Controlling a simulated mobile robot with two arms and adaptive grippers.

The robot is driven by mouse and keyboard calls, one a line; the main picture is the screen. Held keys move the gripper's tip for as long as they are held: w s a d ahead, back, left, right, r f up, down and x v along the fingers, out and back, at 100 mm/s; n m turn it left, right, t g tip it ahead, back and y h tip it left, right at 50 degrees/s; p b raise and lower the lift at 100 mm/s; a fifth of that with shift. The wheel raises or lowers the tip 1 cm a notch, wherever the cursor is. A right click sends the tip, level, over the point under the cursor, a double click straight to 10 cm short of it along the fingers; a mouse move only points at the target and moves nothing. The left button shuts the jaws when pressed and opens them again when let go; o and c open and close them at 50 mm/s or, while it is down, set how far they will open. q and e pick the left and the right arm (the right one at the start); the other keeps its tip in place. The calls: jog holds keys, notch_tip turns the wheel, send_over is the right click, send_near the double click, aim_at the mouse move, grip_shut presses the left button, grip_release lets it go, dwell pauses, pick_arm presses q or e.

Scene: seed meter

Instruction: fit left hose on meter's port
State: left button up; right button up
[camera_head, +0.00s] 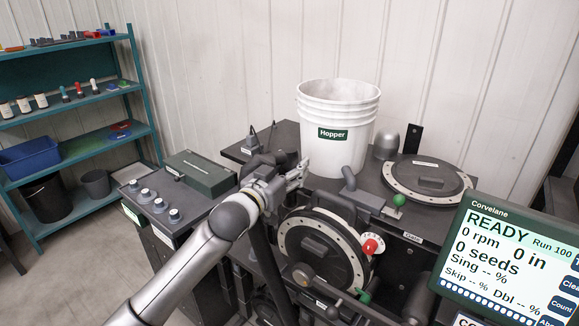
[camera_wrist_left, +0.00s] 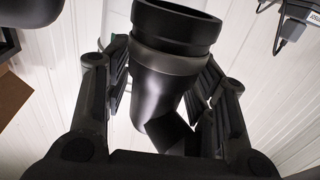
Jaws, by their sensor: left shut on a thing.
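My left gripper (camera_head: 298,174) reaches in from the left in the head view and sits in front of the white hopper, above and left of the round meter (camera_head: 322,252). In the left wrist view its fingers are closed around a black hose end (camera_wrist_left: 170,75) with a grey collar and a wide open mouth. The hose end is tilted and appears clear of other parts. In the head view the gripper mostly hides the held piece. A short grey elbow pipe (camera_head: 349,179) stands right of the gripper; I cannot tell whether it is the port. My right gripper is not seen.
The white bucket labelled Hopper (camera_head: 337,132) stands behind the gripper. A round lidded disc (camera_head: 427,179) lies at the right. A green-knobbed gate (camera_head: 398,201) is near the middle. The display (camera_head: 512,262) blocks the lower right. A green box (camera_head: 200,173) is at the left.

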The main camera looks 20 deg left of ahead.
pick_arm(q)
jog(key=shift+f+b, duration=1)
jog(key=shift+f, duration=0.95)
jog(key=shift+f, duration=0.45)
jog(key=o, duration=1.3)
jog(key=shift+c, duration=0.2)
jog(key=shift+f, duration=0.1)
jog(key=v, duration=1.2)
